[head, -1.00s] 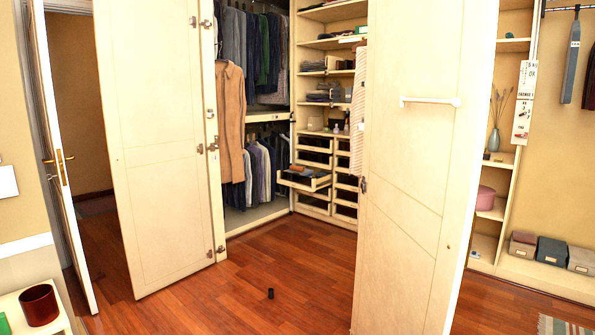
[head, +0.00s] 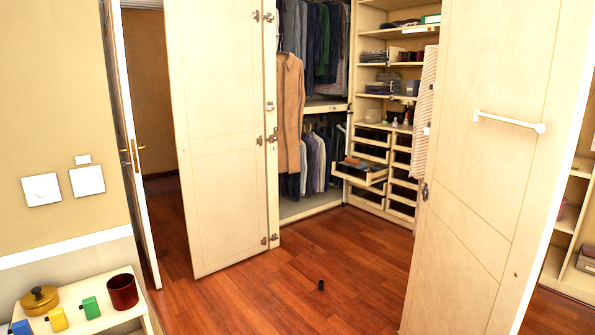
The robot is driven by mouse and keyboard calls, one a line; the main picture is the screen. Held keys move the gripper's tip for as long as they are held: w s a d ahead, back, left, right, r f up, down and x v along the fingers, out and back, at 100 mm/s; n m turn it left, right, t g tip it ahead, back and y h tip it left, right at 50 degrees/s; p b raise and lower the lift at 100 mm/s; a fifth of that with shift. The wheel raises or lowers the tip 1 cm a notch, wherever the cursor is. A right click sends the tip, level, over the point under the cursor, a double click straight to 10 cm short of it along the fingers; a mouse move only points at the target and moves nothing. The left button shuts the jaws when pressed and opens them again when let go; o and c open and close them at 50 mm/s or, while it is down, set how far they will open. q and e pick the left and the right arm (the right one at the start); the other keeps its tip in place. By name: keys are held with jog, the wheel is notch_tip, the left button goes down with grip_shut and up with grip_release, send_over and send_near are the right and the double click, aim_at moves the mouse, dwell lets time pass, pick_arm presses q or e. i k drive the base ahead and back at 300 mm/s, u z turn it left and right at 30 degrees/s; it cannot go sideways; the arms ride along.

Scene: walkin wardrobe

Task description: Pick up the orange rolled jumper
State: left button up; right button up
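I cannot make out an orange rolled jumper for certain in the head view. A pulled-out drawer (head: 376,179) in the open wardrobe holds small folded items, one with a reddish-orange tint, too small to identify. A tan-orange garment (head: 289,112) hangs on the rail at the wardrobe's left side; it is hanging, not rolled. Neither of my grippers is in view.
Open wardrobe doors stand left (head: 222,140) and right (head: 480,150), with a gap between them. A small black cylinder (head: 321,285) stands on the wooden floor (head: 290,268). A low shelf at bottom left holds a dark red cup (head: 122,291) and a brass pot (head: 40,300).

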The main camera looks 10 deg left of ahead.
aim_at(348, 160)
jog(key=u, duration=0.05)
jog(key=i, duration=6.6)
jog(key=z, duration=1.3)
jog(key=i, duration=1.9)
jog(key=u, duration=2.05)
jog(key=i, duration=0.5)
jog(key=u, duration=0.1)
